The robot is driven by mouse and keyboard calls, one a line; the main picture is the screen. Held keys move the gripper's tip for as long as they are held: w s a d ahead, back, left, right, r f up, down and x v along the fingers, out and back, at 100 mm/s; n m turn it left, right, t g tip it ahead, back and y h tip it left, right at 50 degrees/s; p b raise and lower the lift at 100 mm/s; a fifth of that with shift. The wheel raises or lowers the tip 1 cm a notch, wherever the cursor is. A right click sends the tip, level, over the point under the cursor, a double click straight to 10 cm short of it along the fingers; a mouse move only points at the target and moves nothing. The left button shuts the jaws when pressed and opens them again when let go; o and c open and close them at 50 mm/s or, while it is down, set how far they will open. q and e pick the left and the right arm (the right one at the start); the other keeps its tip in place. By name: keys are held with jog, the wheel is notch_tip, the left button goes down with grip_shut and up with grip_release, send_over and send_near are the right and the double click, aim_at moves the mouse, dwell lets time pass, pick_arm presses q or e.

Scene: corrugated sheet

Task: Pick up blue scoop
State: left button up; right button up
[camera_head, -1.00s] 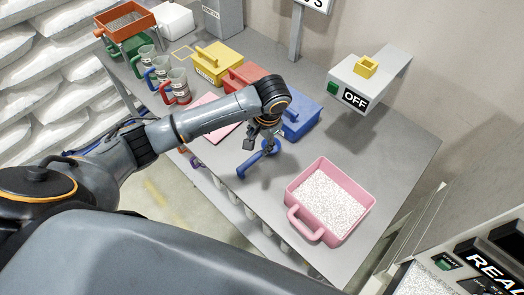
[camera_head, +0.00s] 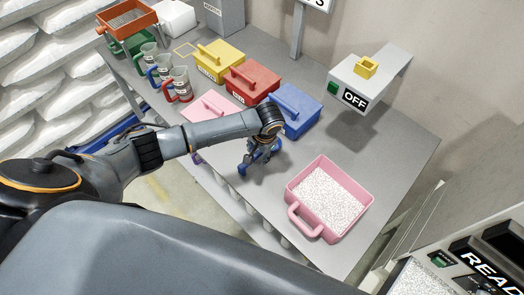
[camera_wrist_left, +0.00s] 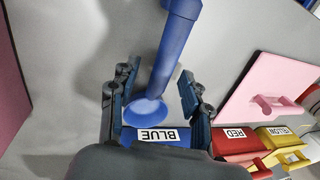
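The blue scoop (camera_head: 246,167) lies on the grey table, partly hidden by my left gripper (camera_head: 259,150) in the head view. In the left wrist view, the scoop (camera_wrist_left: 175,52) lies between the fingers of the left gripper (camera_wrist_left: 156,82). Its handle points to the top and its round bowl is low between the fingers. The fingers are spread, with gaps visible on both sides of the scoop. My right gripper is in neither view.
A blue lidded box (camera_head: 298,110) marked BLUE stands just behind the gripper. Red (camera_head: 252,82) and yellow (camera_head: 218,62) boxes stand farther left. A pink tray of white granules (camera_head: 350,225) is to the right. A pink lid (camera_head: 209,108) lies left of the gripper.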

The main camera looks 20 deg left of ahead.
pick_arm(q)
grip_shut()
jog(key=shift+r, duration=0.1)
jog(key=shift+r, duration=0.2)
notch_tip(320, 180, up, 2)
jog(key=s+d+r+b, duration=0.1)
jog(key=s+d+r, duration=0.6)
jog(key=s+r, duration=0.3)
jog(key=shift+s+d+r, duration=0.2)
jog(key=shift+s+r, duration=0.05)
jog(key=shift+s, duration=0.75)
